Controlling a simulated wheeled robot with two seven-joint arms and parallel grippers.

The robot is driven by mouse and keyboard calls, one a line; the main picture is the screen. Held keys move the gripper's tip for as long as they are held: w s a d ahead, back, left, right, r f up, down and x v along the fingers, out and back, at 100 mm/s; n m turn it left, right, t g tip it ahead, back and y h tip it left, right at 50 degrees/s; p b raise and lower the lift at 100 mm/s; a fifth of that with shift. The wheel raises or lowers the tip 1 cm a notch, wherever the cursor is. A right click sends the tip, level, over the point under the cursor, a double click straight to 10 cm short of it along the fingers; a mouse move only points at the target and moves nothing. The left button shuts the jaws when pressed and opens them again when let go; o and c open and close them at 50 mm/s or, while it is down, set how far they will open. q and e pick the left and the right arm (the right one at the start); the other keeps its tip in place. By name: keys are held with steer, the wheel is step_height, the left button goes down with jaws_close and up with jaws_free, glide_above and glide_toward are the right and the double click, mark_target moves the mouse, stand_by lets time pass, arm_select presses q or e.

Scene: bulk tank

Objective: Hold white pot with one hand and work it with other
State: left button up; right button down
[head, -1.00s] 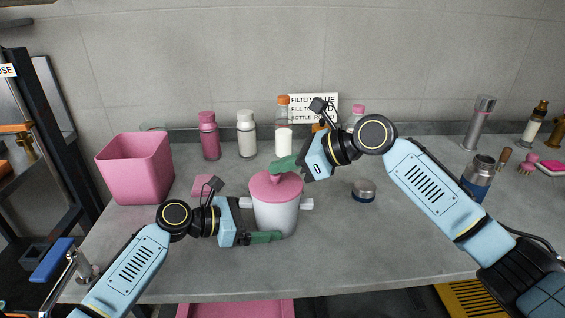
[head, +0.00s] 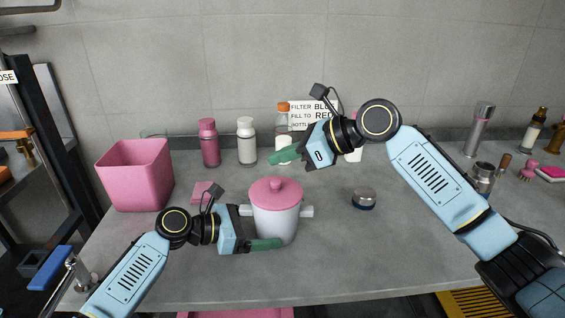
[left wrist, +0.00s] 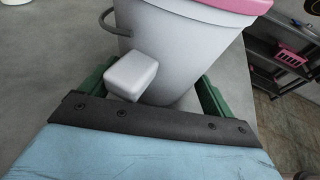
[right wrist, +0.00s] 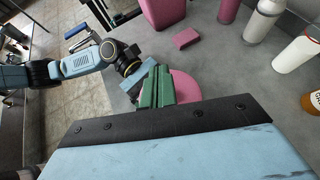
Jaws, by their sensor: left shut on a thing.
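The white pot (head: 275,224) stands upright on the grey counter, with a pink lid (head: 276,190) and round knob on top and a white handle on each side. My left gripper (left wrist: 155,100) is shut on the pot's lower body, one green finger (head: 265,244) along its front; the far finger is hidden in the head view. The left wrist view shows the pot wall (left wrist: 175,60) between the fingers. My right gripper (head: 283,155) is above and behind the lid, apart from it, its green fingers together (right wrist: 156,88) and empty.
A pink bin (head: 137,178) stands at the left, with a pink block (head: 203,190) near it. Several bottles (head: 246,142) and a sign (head: 312,112) line the back wall. A small dark-banded jar (head: 363,198) stands right of the pot. The counter's front right is clear.

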steer(key=shift+r, duration=1.5)
